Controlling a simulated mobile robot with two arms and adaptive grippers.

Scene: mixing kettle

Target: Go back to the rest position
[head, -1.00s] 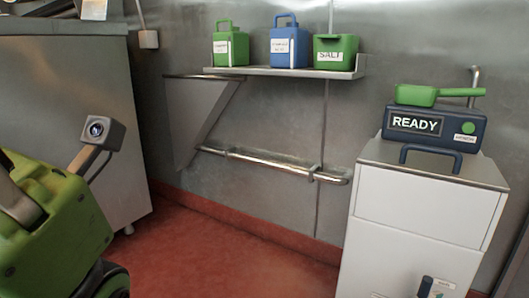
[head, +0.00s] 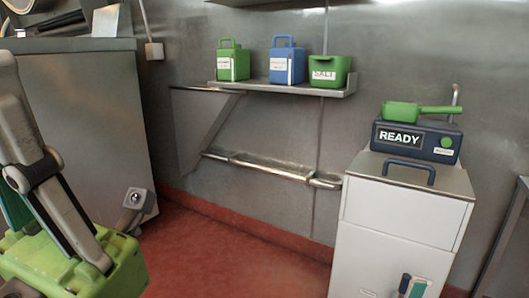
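My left gripper (head: 38,165) shows at the left edge, with grey finger links rising from a green body and a small wrist camera (head: 134,197) beside it. Its upper end is cut by the frame edge, so I cannot tell whether it is open or holds anything. My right gripper is not in view.
A wall shelf (head: 285,90) carries a green canister (head: 233,63), a blue canister (head: 286,64) and a green tub (head: 330,72). A white cabinet (head: 398,225) bears a dark unit reading READY (head: 400,137) with a green scoop (head: 402,112) on top. Red floor lies between.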

